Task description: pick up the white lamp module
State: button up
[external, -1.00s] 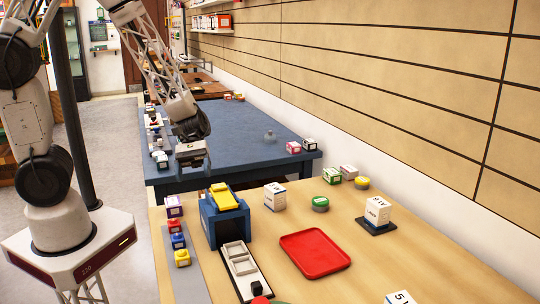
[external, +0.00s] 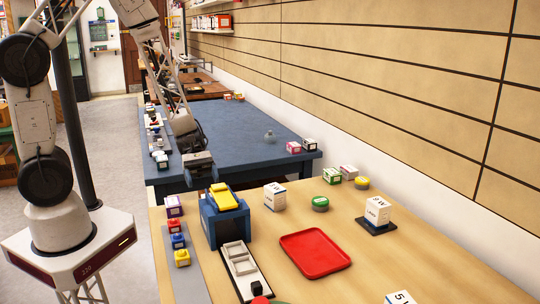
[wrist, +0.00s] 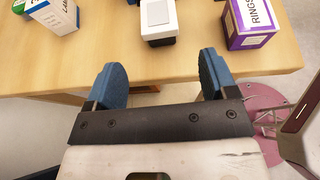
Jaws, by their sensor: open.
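In the wrist view a small white module (wrist: 158,18) with a pale square top panel and a dark foot stands near the table edge. It looks like the lamp module, and I cannot pick it out in the external view. My gripper (wrist: 163,78) is open, its two blue-grey fingers spread and nothing between them. The module is ahead of the fingers, roughly centred between them and apart from them. In the external view my gripper (external: 198,170) hangs beyond the blue stand (external: 225,222), by the gap between the tables.
A purple RINGS box (wrist: 249,22) stands right of the module. A white lettered box (wrist: 52,15) stands left. The blue stand carries a yellow block (external: 223,197). A red tray (external: 315,253) lies on the wooden table. A blue table (external: 235,140) is behind.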

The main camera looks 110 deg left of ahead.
jog(key=shift+x, duration=1.15)
jog(key=shift+d, duration=0.15)
jog(key=shift+x, duration=2.55)
jog(key=shift+f, duration=0.1)
jog(key=shift+c, duration=0.3)
jog(key=c, duration=0.9)
